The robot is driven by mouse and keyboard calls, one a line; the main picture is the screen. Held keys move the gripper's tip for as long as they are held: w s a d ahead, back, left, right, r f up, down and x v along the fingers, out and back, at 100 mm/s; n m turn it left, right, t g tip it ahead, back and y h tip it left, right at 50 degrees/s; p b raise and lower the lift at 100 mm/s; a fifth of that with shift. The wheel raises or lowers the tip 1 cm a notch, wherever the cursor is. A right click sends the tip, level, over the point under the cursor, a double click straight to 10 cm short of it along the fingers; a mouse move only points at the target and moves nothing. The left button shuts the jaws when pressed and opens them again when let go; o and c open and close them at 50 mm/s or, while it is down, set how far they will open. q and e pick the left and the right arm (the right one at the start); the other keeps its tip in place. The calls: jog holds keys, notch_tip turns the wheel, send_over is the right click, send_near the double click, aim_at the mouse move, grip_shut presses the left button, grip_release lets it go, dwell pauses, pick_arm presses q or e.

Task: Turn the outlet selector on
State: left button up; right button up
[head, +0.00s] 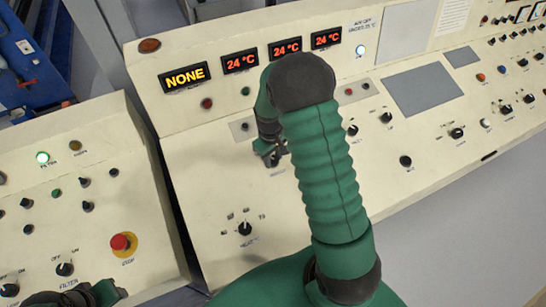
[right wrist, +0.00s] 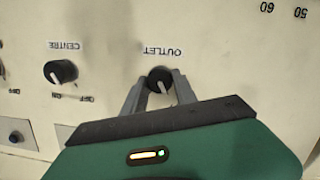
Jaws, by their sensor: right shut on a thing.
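The outlet selector (right wrist: 159,77) is a round black knob with a white pointer line, under an upside-down OUTLET label in the right wrist view. Its pointer points down and slightly right in that view. My right gripper (right wrist: 158,86) has its two grey fingers on either side of the knob, shut on it. In the head view the right gripper (head: 274,157) is at the panel, and it and my arm hide the selector. The selector's position marks are hidden behind the gripper. My left gripper (head: 76,296) is only partly visible at the bottom left, its fingers unclear.
The centre selector (right wrist: 61,71) is a similar knob beside the outlet one. A red stop button (head: 121,242) and filter knob (head: 65,269) are on the left console. A heat knob (head: 245,228) is on the middle panel.

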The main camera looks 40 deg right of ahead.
grip_shut()
jog(key=shift+m, duration=0.3)
jog(key=m+y+p, duration=0.1)
jog(key=m, duration=0.3)
jog(key=shift+s+d, duration=0.1)
jog(key=shift+d, duration=0.05)
jog(key=m+t+y, duration=0.1)
jog(key=m, duration=0.6)
jog(key=shift+d, duration=0.1)
dwell(0.4)
jog(key=o, duration=1)
grip_release()
jog(key=shift+s, duration=0.1)
jog(key=shift+c, duration=0.2)
